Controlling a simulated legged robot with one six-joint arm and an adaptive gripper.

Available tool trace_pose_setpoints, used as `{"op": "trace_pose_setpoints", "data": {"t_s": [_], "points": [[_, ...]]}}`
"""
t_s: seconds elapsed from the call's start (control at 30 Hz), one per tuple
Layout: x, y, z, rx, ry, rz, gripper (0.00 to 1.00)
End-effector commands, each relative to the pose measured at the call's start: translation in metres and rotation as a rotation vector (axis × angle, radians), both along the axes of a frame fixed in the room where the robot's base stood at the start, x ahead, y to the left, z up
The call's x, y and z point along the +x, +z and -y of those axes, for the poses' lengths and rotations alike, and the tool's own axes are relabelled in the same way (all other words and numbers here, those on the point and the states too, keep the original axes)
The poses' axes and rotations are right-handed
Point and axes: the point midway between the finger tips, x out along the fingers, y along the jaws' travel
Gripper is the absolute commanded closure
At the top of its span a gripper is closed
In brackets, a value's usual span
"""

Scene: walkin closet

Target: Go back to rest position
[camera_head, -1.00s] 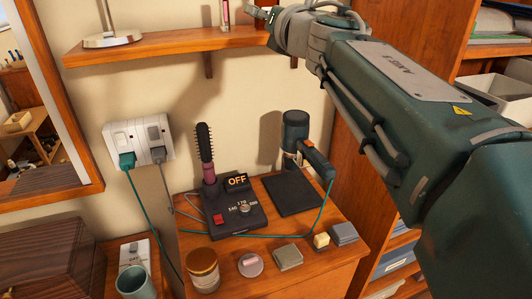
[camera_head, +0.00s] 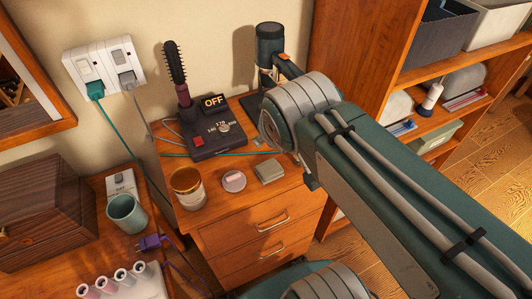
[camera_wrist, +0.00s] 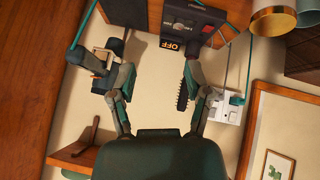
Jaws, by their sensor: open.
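My gripper (camera_wrist: 158,82) shows in the wrist view with its two fingers spread wide apart. It is open, and nothing is between the fingers. Beyond them is the cream wall, and the picture is upside down. In the head view my arm reaches in from the lower right and bends at a rounded joint in front of the dresser. My gripper cannot be made out there.
A styling station (camera_head: 210,133) with an OFF sign, a hairbrush (camera_head: 176,72) and a hair dryer (camera_head: 271,45) stand on the dresser (camera_head: 220,215). A jar (camera_head: 188,187), cup (camera_head: 127,213) and wooden box (camera_head: 45,208) stand left. Shelves (camera_head: 400,80) stand right. Cords hang from the wall outlet (camera_head: 104,66).

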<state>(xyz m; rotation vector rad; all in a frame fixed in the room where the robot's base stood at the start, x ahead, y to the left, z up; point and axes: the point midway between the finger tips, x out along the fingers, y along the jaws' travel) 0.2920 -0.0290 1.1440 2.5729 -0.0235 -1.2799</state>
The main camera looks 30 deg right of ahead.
Motion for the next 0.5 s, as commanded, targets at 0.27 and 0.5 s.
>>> {"op": "trace_pose_setpoints", "data": {"t_s": [0.27, 0.5], "points": [[-0.042, -0.04, -0.03, 0.239, -0.124, -0.156, 0.37], [-0.042, -0.04, -0.03, 0.241, -0.125, -0.157, 0.37]]}}
